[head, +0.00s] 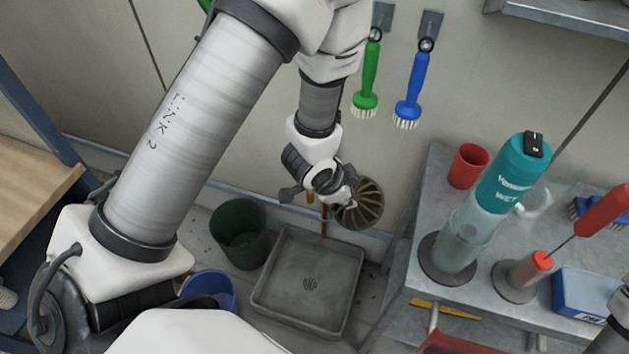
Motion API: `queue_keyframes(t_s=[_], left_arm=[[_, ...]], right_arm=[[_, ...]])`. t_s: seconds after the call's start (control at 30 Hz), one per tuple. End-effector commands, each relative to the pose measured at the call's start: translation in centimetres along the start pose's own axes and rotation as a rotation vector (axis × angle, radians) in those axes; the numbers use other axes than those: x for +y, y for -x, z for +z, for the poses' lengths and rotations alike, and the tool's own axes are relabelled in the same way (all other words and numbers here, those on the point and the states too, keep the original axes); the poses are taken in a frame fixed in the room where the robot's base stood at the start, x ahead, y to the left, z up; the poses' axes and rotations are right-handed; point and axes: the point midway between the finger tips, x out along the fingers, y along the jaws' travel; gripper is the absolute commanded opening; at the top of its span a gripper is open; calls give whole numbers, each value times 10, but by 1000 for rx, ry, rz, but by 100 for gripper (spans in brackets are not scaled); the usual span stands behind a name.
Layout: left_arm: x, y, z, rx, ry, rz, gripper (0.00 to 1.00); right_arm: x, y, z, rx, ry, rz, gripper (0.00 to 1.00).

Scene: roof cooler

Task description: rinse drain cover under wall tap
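The drain cover (368,207) is a round, brownish slotted disc, tilted in the air in front of the wall. My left gripper (343,196) is at its left edge and appears shut on it, though the fingertips are small and partly hidden. The cover is above the back right of a square grey floor basin (262,292), which has a drain grate in its middle. I cannot make out the wall tap; my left arm covers much of the wall there. My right gripper does not clearly show.
A dark green bucket (238,262) and a blue bucket (226,291) stand left of the basin. A metal bench (432,212) at right holds a red cup (467,166), a teal-topped bottle (510,172) and a blue box (585,293). Green (369,80) and blue (412,85) brushes hang above.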

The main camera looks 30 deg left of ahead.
Motion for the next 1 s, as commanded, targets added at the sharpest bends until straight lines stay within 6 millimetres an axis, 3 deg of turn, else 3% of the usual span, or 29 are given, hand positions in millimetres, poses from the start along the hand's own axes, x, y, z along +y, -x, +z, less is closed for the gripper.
queue_keyframes(t_s=[0.03,0.1,0.2,0.3,0.4,0.57,1.0], left_arm=[[22,-52,29,-19,23,-1,0],[44,-102,62,-34,69,-20,0],[73,-158,110,-53,138,-54,0],[95,-189,150,-65,192,-81,0],[107,-200,173,-70,219,-98,0],[107,-204,180,-67,228,-107,0],[65,-229,176,-66,230,-107,0]], right_arm=[[0,-37,0,0,0,0,40],[0,-63,0,-1,0,0,40],[1,-87,0,-1,0,0,40],[1,-97,0,-1,0,0,40],[1,-98,0,0,0,0,40],[1,-97,0,0,0,0,40],[1,-115,0,0,0,0,40]])
